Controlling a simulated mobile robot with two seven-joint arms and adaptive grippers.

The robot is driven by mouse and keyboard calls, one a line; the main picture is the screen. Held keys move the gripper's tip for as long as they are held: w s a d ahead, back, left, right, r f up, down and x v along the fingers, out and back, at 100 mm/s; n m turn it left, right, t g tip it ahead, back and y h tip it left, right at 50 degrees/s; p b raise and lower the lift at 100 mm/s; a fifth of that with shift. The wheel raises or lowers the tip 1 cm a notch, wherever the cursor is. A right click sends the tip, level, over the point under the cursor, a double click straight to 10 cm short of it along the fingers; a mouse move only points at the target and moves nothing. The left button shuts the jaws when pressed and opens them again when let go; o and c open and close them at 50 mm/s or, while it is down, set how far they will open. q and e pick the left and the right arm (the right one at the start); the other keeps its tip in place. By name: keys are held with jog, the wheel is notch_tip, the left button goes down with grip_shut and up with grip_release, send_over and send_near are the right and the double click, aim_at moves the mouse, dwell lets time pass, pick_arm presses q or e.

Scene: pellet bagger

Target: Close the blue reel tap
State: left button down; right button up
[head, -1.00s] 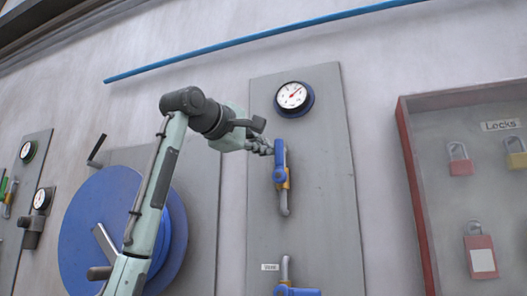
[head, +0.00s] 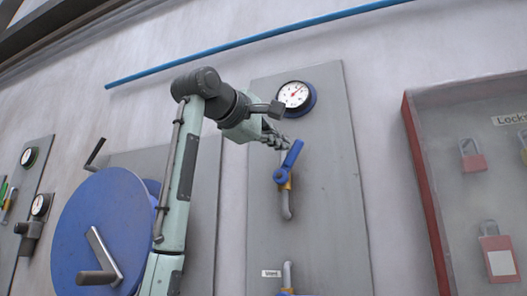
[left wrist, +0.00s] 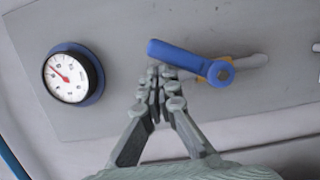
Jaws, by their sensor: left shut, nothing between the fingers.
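The blue tap lever (head: 291,158) is on the upper tap of the grey panel, below the gauge. In the head view it tilts, its free end up and to the right of its pivot. In the left wrist view the lever (left wrist: 182,55) runs from its pivot at the right to its free end at the upper left. My left gripper (head: 284,141) is shut and empty; its fingertips are at the lever's free end, on its left side. In the left wrist view the fingertips (left wrist: 165,78) are close beside the lever; contact cannot be told. My right gripper is not in view.
A gauge (head: 294,96) is mounted above the tap. Below is another pipe (head: 288,275), cut off by the frame. The large blue reel (head: 105,225) with a crank is at left, partly behind my arm. A red-framed lock cabinet (head: 427,185) is at right.

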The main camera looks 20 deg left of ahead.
aim_at(301, 148)
pick_arm(q)
jog(key=shift+s+d+f, duration=0.1)
jog(key=shift+d+f, duration=0.1)
jog(key=shift+d, duration=0.5)
jog(key=shift+d+f+b, duration=0.25)
jog(key=shift+d+b, duration=0.05)
jog(key=shift+d, duration=0.25)
jog(key=shift+d+f+b, duration=0.2)
jog(key=shift+d+b, duration=0.05)
jog(key=shift+d, duration=0.25)
jog(key=shift+d+f+m+g, duration=0.15)
jog(key=shift+d+f+m, duration=0.1)
jog(key=shift+m, duration=0.35)
jog(key=shift+d+f+m+g, duration=0.15)
jog(key=shift+d+f+m, duration=0.1)
jog(key=shift+m, duration=0.35)
jog(key=shift+d+f+m+g+y+b, duration=0.35)
jog(key=shift+d+f+m, duration=0.3)
jog(key=shift+f+m, duration=0.25)
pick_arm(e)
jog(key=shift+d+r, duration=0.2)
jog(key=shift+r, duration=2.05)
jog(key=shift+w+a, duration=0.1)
